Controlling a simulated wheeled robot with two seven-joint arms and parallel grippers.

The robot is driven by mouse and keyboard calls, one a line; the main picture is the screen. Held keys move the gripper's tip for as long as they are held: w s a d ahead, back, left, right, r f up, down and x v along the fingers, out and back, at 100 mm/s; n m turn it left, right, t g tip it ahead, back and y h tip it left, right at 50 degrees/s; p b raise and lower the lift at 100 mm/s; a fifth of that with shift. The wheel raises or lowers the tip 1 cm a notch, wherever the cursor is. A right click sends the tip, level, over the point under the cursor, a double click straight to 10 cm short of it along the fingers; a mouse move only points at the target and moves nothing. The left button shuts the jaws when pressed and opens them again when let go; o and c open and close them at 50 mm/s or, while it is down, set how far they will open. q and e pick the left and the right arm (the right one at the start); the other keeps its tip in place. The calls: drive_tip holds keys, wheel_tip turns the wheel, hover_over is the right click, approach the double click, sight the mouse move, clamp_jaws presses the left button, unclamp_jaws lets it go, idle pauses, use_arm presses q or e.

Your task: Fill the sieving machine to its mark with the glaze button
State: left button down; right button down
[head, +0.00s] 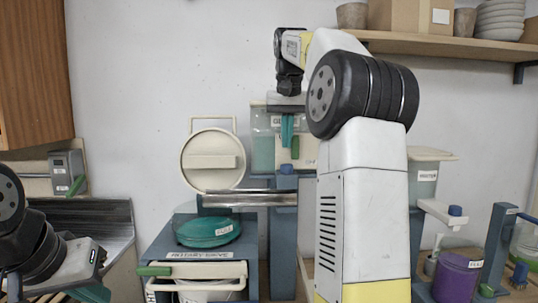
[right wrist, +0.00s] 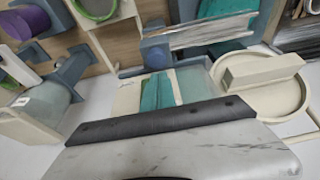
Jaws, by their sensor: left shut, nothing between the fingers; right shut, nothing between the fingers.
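The sieving machine (head: 160,255) has a blue-grey body, with its round cream lid (head: 213,165) raised. A clear bowl (head: 208,230) with teal in it sits on top and bears a small label; I cannot tell the exact level. A tank of teal glaze (head: 262,150) stands behind, with a metal chute (head: 248,198) in front. A small green part (head: 295,147), perhaps the glaze button, is partly hidden by my right gripper (head: 287,143). That gripper is shut and empty, pointing down; its teal fingers show in the right wrist view (right wrist: 157,92). My left gripper (head: 95,293) is shut at the lower left.
A cream-framed drawer with a green handle (head: 154,271) is at the machine's front. A second tank (head: 424,180) and a purple bucket (head: 458,277) stand right. A grey wall box (head: 67,172) is left. A shelf (head: 440,44) with pots hangs above.

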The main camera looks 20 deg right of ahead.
sight(286, 164)
drive_tip(key=shift+s+x, duration=0.25)
drive_tip(key=shift+x, duration=0.85)
drive_tip(key=shift+s+x, duration=0.25)
drive_tip(key=shift+x, duration=0.9)
drive_tip(key=shift+a+f, duration=0.1)
drive_tip(key=shift+f, duration=0.05)
